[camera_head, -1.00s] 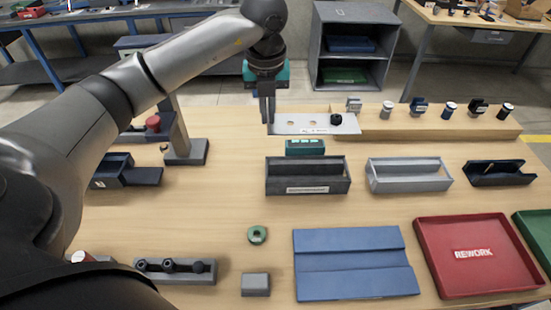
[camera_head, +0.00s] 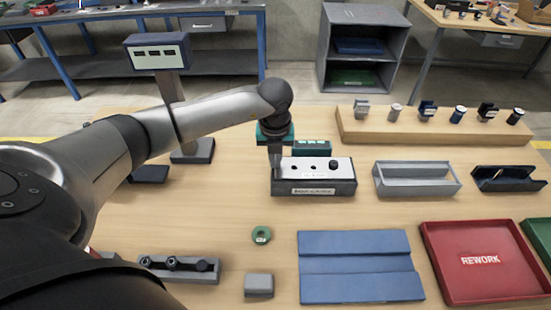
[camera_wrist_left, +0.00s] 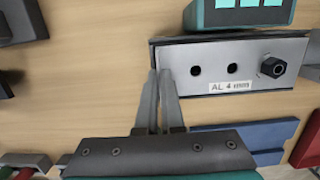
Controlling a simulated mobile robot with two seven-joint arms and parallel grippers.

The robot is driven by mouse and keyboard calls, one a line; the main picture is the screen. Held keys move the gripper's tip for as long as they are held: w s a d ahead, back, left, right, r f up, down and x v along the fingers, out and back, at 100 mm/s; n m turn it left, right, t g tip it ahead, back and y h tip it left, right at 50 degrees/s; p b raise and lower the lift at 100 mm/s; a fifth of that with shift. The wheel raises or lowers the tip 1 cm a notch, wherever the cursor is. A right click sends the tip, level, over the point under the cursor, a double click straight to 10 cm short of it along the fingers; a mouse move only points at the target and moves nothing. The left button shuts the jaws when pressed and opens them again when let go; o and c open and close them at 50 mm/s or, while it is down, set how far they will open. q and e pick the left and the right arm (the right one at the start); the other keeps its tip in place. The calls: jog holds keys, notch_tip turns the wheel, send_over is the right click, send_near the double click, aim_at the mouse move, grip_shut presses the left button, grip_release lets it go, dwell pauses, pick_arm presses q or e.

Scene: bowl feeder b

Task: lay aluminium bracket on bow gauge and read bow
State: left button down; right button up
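The aluminium bracket (camera_head: 310,166) is a flat light-grey plate with two dark holes and a black knob at its right end. It lies along the top of the dark labelled trough (camera_head: 345,187), which looks like the bow gauge. Whether it sits fully on the trough's rim I cannot tell. My left gripper (camera_head: 276,166) is at the bracket's left end. In the left wrist view its fingers (camera_wrist_left: 160,75) are close together at the end of the bracket (camera_wrist_left: 212,50), shut on it. A teal box with small displays (camera_head: 313,147) stands just behind the trough. My right gripper is not in view.
To the right are a grey trough (camera_head: 417,190) and a dark cradle (camera_head: 508,185). A wooden riser (camera_head: 400,130) with several small parts stands behind. In front are a green ring (camera_head: 261,234), a blue grooved block (camera_head: 360,288) and a red REWORK tray (camera_head: 440,284).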

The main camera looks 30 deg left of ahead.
pick_arm(q)
jog(key=shift+f+b, duration=0.5)
jog(key=shift+f, duration=0.05)
jog(key=c, duration=1.1)
grip_release()
jog(key=shift+o, duration=0.2)
jog(key=shift+r+p, duration=0.3)
jog(key=shift+p, duration=0.05)
notch_tip(320, 180, up, 12)
jog(key=s, duration=0.1)
jog(key=shift+s+d+r+p, duration=0.25)
jog(key=shift+d+p, duration=0.2)
dwell(0.6)
